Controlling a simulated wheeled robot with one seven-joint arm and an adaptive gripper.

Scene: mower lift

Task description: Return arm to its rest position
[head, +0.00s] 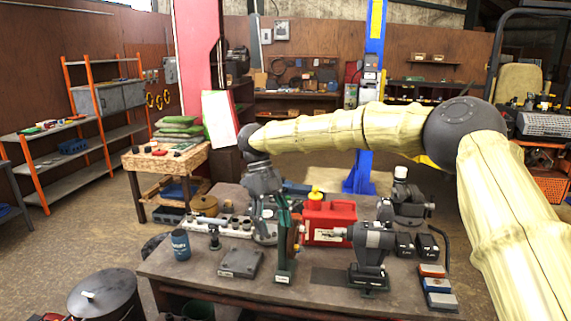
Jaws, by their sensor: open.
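My arm, in a pale yellow cover with dark round joints, reaches in from the right edge of the head view. It runs left across the middle, then bends down at a dark wrist joint. My gripper (266,232) hangs below that wrist over the workbench (205,281). It is open, and I see nothing held in it. Its fingertips blend with the dark items around them, so I cannot tell whether they touch anything. A green upright tool stand (284,255) is just right of my gripper, and a red fuel can (328,218) stands farther right.
A grey bench grinder-like machine (371,248) stands right of my gripper. A blue can (180,245) and a flat grey block (240,263) lie left. A blue post (375,60) rises behind the bench. A wooden table (150,162) and orange-framed shelves (105,100) stand left.

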